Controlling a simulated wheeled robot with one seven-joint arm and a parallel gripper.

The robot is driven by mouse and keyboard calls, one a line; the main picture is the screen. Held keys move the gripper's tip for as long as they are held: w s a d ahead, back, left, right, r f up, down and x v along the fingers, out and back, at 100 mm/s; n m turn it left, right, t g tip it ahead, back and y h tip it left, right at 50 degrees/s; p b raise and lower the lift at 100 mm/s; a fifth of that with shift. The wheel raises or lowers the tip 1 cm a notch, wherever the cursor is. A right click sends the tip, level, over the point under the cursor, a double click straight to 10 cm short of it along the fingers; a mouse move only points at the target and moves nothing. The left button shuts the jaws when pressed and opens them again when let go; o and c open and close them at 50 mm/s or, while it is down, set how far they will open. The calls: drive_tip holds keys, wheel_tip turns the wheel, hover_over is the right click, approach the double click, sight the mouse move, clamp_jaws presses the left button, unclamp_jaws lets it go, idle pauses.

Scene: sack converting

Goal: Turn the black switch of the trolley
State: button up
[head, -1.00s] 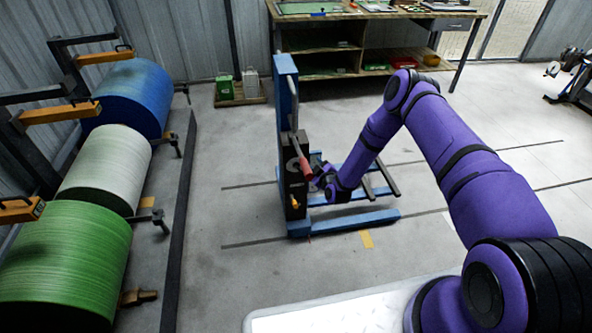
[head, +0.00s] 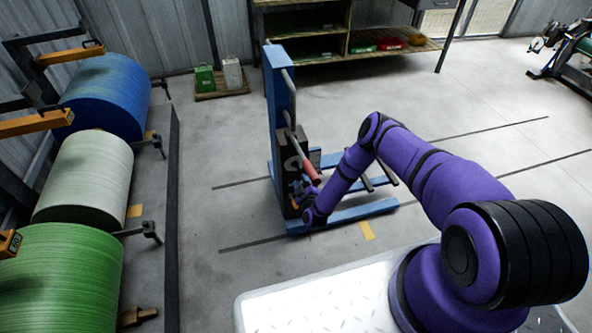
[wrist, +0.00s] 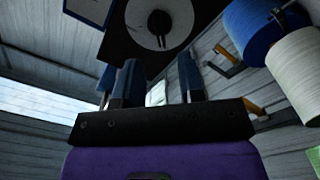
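The trolley (head: 279,100) is a blue upright mast on low blue legs, with a black box on it. A red-gripped handle (head: 311,172) sticks out from the box. In the wrist view the black box face (wrist: 118,45) fills the top middle. On it is a pale round plate with the black switch (wrist: 160,22) at its centre. My gripper (wrist: 160,66) has two blue fingers, apart with nothing between them, below the plate in the picture. In the head view my gripper (head: 300,192) is close to the box, below the red handle; its contact there is unclear.
Blue (head: 108,95), white (head: 85,180) and green (head: 62,280) rolls stand on racks at the left. A workbench (head: 345,45) with shelves is at the back. Small green and grey containers (head: 205,80) sit on a pallet behind the trolley. The floor right of the trolley is open.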

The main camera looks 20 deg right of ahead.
sight(296, 168)
drive_tip(key=w, duration=0.6)
drive_tip(key=shift+w, duration=0.35)
drive_tip(key=shift+c, duration=0.4)
clamp_jaws()
